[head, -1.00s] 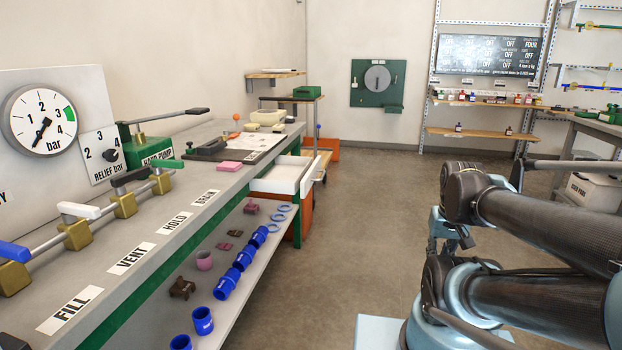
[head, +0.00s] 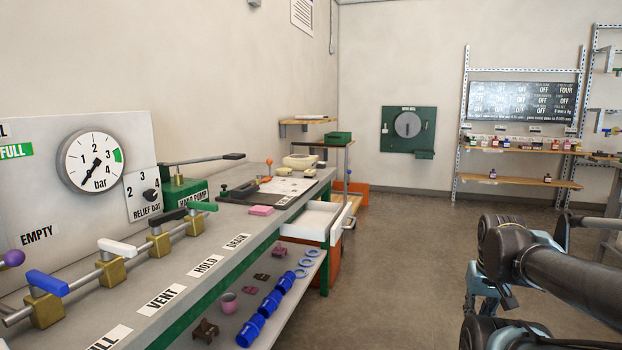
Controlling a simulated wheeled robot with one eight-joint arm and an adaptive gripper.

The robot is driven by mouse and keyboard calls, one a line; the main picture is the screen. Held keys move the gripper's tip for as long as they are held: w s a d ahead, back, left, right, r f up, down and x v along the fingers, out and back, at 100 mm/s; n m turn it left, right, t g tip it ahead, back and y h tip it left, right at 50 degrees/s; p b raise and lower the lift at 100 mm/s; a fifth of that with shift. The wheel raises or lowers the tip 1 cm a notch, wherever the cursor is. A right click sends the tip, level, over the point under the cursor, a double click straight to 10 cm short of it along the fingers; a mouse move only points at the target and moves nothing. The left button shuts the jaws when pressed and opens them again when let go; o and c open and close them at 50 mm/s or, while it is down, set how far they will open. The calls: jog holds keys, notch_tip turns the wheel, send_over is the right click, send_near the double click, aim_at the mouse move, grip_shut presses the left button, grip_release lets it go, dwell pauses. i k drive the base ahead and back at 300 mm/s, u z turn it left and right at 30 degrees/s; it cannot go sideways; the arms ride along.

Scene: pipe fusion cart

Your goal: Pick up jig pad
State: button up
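No thing in view is marked as the jig pad, and I cannot tell for sure which one it is. A pink block (head: 261,211) lies flat on the bench top, beside the dark-edged board. My arm shows at the right, well apart from the bench. I can make out no gripper fingers.
The long bench (head: 215,263) runs along the left with valve levers and a gauge (head: 92,161). A white drawer (head: 311,222) stands open at its far end. Blue sleeves (head: 271,304) and rings line the lower shelf. The floor (head: 400,260) between bench and arm is clear.

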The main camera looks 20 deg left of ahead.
aim_at(311, 174)
jog(key=k, duration=1.25)
jog(key=u, duration=0.05)
jog(key=i, duration=0.5)
jog(key=u, duration=0.45)
jog(key=i, duration=0.85)
jog(key=u, duration=0.55)
jog(key=i, duration=0.45)
jog(key=z, duration=0.7)
jog(key=i, duration=1.35)
jog(key=z, duration=0.25)
